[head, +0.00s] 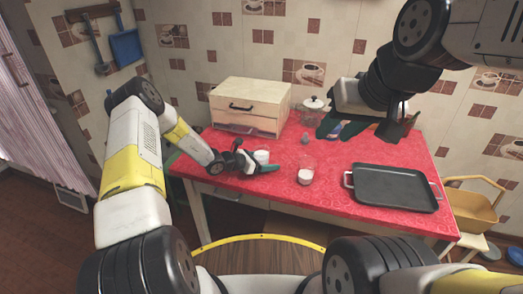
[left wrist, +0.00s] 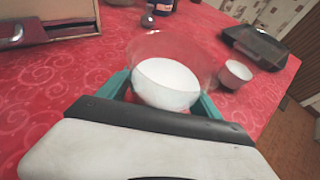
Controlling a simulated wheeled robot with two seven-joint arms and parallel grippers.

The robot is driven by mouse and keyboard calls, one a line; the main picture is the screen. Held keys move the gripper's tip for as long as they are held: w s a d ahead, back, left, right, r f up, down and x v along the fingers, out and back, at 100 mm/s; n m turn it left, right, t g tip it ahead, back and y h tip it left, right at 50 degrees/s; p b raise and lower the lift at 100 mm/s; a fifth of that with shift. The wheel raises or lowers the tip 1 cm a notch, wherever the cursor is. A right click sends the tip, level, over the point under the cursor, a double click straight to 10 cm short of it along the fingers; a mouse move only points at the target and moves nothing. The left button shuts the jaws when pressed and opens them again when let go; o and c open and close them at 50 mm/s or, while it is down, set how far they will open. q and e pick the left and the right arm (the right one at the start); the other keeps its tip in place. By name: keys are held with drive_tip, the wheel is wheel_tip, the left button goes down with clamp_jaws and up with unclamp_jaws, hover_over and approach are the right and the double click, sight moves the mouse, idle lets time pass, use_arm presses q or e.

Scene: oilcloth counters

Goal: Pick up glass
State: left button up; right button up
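A clear glass with white contents (left wrist: 168,82) stands between the two teal fingers of my left gripper (left wrist: 160,100) in the left wrist view. A finger lies close along each side of it; I cannot tell whether they press on it. In the head view this glass (head: 262,156) is at my left gripper (head: 256,161), low over the red table. My right gripper (head: 362,126) is open and empty above the table's back right.
The red table (head: 325,205) has free room at its front middle. A wooden drawer box (head: 250,105) stands behind my left gripper. A lidded jar (head: 313,107) is at the back. A black tray (head: 394,188) lies at the right.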

use_arm(q)
clamp_jaws()
drive_tip(key=shift+r, duration=0.25)
drive_tip(key=shift+r, duration=1.65)
drive_tip(key=s+a+r, duration=0.1)
drive_tip(key=s+a, duration=0.1)
drive_tip(key=s, duration=1.3)
drive_tip(key=shift+s, duration=0.35)
drive_tip(key=shift+s+r, duration=0.1)
